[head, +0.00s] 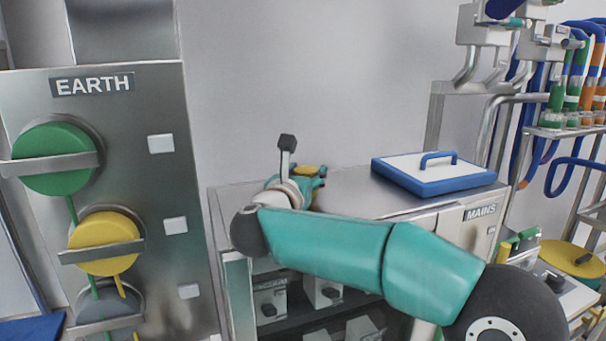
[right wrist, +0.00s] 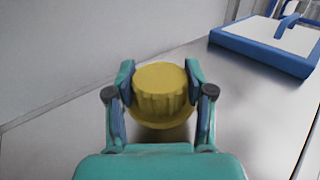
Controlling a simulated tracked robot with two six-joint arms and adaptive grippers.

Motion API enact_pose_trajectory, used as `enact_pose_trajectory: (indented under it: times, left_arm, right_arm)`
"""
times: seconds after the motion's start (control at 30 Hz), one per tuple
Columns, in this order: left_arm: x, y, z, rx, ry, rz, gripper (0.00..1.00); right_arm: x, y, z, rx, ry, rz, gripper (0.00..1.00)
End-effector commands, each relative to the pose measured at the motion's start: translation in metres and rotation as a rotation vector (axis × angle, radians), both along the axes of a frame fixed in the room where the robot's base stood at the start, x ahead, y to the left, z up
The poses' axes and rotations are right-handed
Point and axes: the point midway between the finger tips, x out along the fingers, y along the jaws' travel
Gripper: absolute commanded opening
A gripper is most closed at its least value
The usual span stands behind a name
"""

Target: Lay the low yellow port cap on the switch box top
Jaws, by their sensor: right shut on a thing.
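The low yellow port cap (right wrist: 161,92) is between the fingers of my right gripper (right wrist: 160,85), which is shut on its sides. In the head view a bit of the yellow cap (head: 306,170) shows at the end of my right arm, by the teal right gripper (head: 312,178). The switch box top (head: 352,191) is a bare metal surface under the gripper; it also fills much of the right wrist view (right wrist: 255,110). The cap is over the left part of this top. I cannot tell whether it touches the metal. My left gripper is not in view.
A white and blue lid with a handle (head: 432,174) lies on the right of the top. An EARTH panel with green and yellow round caps (head: 105,235) stands at the left. A rack with hoses (head: 570,110) stands at the right. The top is clear between gripper and lid.

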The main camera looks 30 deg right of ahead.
Motion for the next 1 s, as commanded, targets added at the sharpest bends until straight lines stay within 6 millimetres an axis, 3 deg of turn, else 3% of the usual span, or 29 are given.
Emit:
enact_pose_trajectory:
  times: [0.13,0.17,0.3,0.7,1.0]
  left_arm:
    - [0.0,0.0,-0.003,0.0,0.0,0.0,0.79]
    - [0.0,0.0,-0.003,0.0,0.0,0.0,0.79]
    - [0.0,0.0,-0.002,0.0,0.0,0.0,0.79]
    - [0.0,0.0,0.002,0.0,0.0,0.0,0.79]
    - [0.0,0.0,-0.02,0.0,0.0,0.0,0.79]
  right_arm:
    - [0.0,0.0,-0.002,0.001,-0.001,0.0,0.04]
    - [0.0,0.0,-0.002,0.0,0.0,0.0,0.55]
    - [0.0,0.0,-0.001,0.0,0.0,0.0,0.78]
    - [0.0,0.0,0.002,0.0,0.0,0.0,0.78]
    - [-0.027,0.038,-0.002,0.0,-0.004,0.006,0.78]
